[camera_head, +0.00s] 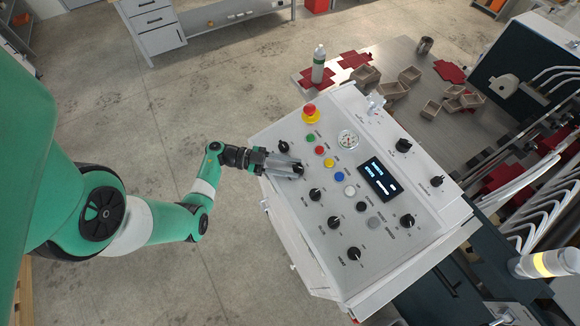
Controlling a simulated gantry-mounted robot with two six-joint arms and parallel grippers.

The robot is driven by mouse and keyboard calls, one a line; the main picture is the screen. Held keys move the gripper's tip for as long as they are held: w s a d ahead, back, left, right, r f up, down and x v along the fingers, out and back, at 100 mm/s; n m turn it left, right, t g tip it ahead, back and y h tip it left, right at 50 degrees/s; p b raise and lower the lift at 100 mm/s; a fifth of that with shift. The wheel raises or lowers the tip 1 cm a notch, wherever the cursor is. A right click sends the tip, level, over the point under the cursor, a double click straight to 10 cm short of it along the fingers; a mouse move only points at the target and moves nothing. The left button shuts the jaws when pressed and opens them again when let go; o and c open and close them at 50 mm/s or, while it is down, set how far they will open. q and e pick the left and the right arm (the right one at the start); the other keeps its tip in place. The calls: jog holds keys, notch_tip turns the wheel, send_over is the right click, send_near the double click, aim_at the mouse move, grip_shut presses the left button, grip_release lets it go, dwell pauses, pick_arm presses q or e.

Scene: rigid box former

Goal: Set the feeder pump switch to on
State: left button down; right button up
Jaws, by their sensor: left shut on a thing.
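A white control panel (287,212) stands in the middle of the view, its sloping face carrying several black rotary switches. My left gripper (297,169) reaches in from the left, low over the panel's left part, and is shut on a black rotary switch (300,170) in the left column. The fingers partly hide this switch, so its pointer position cannot be told. Other black switches in that column show above it (284,146) and below it (315,194). The labels are too small to read, so I cannot tell which is the feeder pump switch. My right gripper is not in view.
A red emergency stop button (310,113) on a yellow base stands near the gripper. Coloured push buttons, a gauge (348,140) and a dark display (378,179) lie to the right. A table (400,53) with a bottle (318,64) and small boxes is behind.

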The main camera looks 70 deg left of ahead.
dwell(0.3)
pick_arm(q)
jog(key=shift+c, duration=2.4)
grip_release()
jog(key=b+v, duration=0.1)
jog(key=v, duration=0.3)
jog(key=b+v, duration=0.1)
jog(key=v, duration=0.3)
jog(key=shift+a+f, duration=0.1)
jog(key=shift+f, duration=0.1)
jog(key=p+v, duration=0.1)
jog(key=v, duration=0.2)
jog(key=shift+s+r, duration=0.2)
jog(key=shift+a, duration=0.1)
